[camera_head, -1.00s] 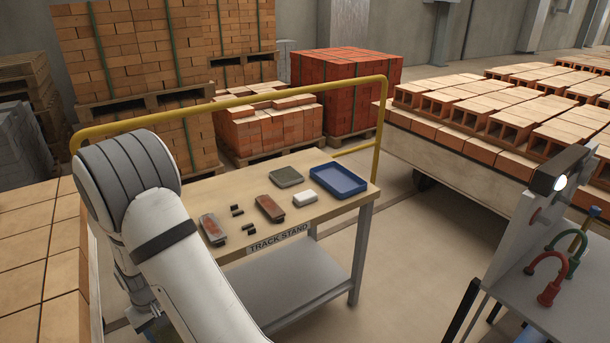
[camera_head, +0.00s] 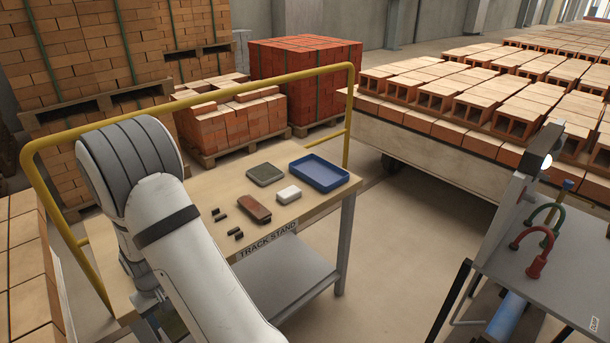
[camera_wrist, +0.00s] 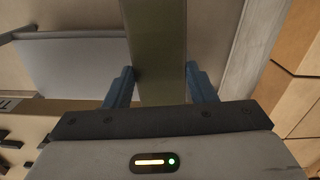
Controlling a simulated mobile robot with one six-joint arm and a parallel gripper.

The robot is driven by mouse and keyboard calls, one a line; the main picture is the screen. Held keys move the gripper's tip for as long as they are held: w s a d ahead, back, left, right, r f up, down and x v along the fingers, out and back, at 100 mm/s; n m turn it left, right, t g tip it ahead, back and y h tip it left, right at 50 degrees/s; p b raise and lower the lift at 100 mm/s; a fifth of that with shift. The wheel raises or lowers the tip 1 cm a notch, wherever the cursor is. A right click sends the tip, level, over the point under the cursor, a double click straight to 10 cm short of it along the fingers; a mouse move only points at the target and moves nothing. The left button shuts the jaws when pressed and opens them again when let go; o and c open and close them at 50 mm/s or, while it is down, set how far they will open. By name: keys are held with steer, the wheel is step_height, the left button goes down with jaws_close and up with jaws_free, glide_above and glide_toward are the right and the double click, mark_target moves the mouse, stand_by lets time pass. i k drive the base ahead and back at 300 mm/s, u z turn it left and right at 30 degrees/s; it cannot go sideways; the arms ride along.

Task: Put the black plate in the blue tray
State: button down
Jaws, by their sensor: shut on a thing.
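My gripper (camera_wrist: 160,78) shows in the wrist view with its two blue fingers on either side of a long, flat, dark olive thing (camera_wrist: 158,45). It is shut on this thing, whose far end runs out of view. I cannot tell for sure that it is the black plate. In the head view my arm hides most of the gripper, at the lower left. The blue tray (camera_head: 340,183) lies at the right end of the stand's top, and it looks empty. A dark grey-green flat piece (camera_head: 265,174) lies left of the tray.
On the wooden stand (camera_head: 215,183) lie a red-brown block (camera_head: 254,208), a white block (camera_head: 289,194) and several small black pieces (camera_head: 220,217). A yellow rail (camera_head: 200,102) runs behind the stand. A grey bench (camera_head: 545,275) with red and green hooks is at the right.

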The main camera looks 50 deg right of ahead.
mark_target(318, 174)
steer(key=u, duration=1.35)
steer(key=i, duration=0.15)
steer(key=z, duration=3.4)
steer(key=i, duration=1)
steer(key=u, duration=0.15)
steer(key=k, duration=0.9)
steer(key=z, duration=0.2)
steer(key=i, duration=0.9)
steer(key=u, duration=0.1)
